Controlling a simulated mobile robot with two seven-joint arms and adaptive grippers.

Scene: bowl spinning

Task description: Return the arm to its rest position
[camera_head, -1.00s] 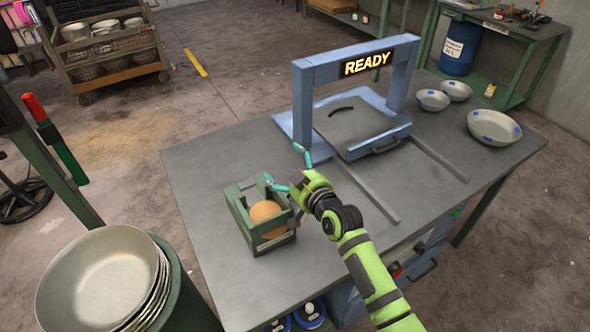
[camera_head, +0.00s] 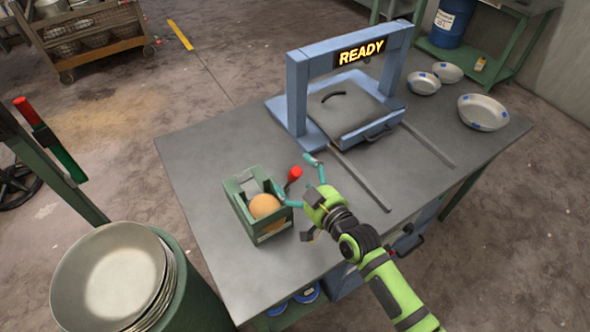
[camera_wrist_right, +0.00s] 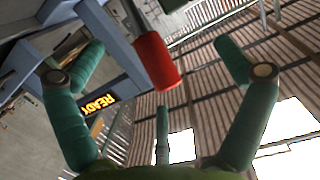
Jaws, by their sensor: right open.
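My right gripper (camera_head: 295,182) is open, with teal fingers spread, above the table (camera_head: 205,165) just right of a small green box (camera_head: 240,205). The box holds an orange ball (camera_head: 264,206). A red handle (camera_head: 294,173) shows close to the fingers in the head view. In the right wrist view the red handle (camera_wrist_right: 157,62), on a grey shaft, lies in the space between the open fingers (camera_wrist_right: 160,75); nothing is gripped. My right arm reaches in from the lower right. My left gripper is not in view.
A blue frame (camera_head: 296,92) with a READY sign stands at the table's back over a grey plate (camera_head: 350,103). Several blue-marked bowls, including a large one (camera_head: 483,112), sit at the right. Stacked metal bowls (camera_head: 105,275) stand at the lower left.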

